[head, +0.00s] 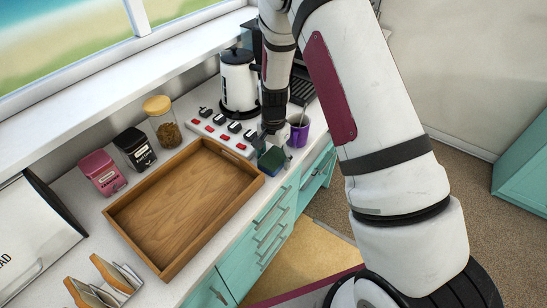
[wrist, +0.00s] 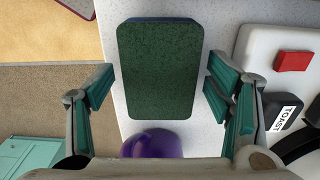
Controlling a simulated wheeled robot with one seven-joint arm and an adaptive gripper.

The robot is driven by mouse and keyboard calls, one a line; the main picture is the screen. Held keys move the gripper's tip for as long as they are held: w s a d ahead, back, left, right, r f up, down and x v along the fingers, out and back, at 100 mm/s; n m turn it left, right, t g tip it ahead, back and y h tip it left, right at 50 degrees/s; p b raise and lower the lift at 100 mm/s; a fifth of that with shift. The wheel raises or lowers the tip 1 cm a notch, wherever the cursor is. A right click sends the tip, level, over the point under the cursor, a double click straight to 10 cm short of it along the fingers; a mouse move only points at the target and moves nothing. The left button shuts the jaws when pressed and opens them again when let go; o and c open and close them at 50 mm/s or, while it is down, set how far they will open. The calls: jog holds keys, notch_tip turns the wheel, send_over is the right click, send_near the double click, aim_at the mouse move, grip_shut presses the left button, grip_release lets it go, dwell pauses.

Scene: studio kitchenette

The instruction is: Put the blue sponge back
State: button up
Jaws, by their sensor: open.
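The sponge (head: 271,161) is on or just above the white counter near its front edge, between the wooden tray and the purple mug. In the wrist view, the sponge (wrist: 158,70) shows a dark green scouring face, with a thin blue edge at the top. My gripper (head: 272,143) is over it, pointing down. In the wrist view, the fingers of my gripper (wrist: 160,88) are open, one on each side of the sponge, with visible gaps. I cannot tell how far the fingertips are above the counter.
The purple mug (head: 300,131) with a utensil stands close behind my gripper. The empty wooden tray (head: 185,200) lies to the left. A white power strip (head: 221,134) with red switches and plugs, a kettle (head: 238,82) and a jar (head: 162,122) stand along the back.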

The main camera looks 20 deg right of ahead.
notch_tip(320, 180, up, 12)
jog(key=b, duration=0.2)
notch_tip(320, 180, up, 17)
jog(key=n+t, duration=0.2)
jog(key=n, duration=0.3)
send_over(273, 157)
jog(key=s, duration=1)
jog(key=s+r+n+t, duration=0.1)
jog(key=s+r+n, duration=0.2)
jog(key=s, duration=0.5)
jog(key=s+r+n+t, duration=0.2)
jog(key=s+r, duration=0.1)
jog(key=s, duration=0.4)
jog(key=shift+s+r+n+t, duration=0.3)
jog(key=shift+s+r+n, duration=0.05)
jog(key=shift+s+n, duration=0.05)
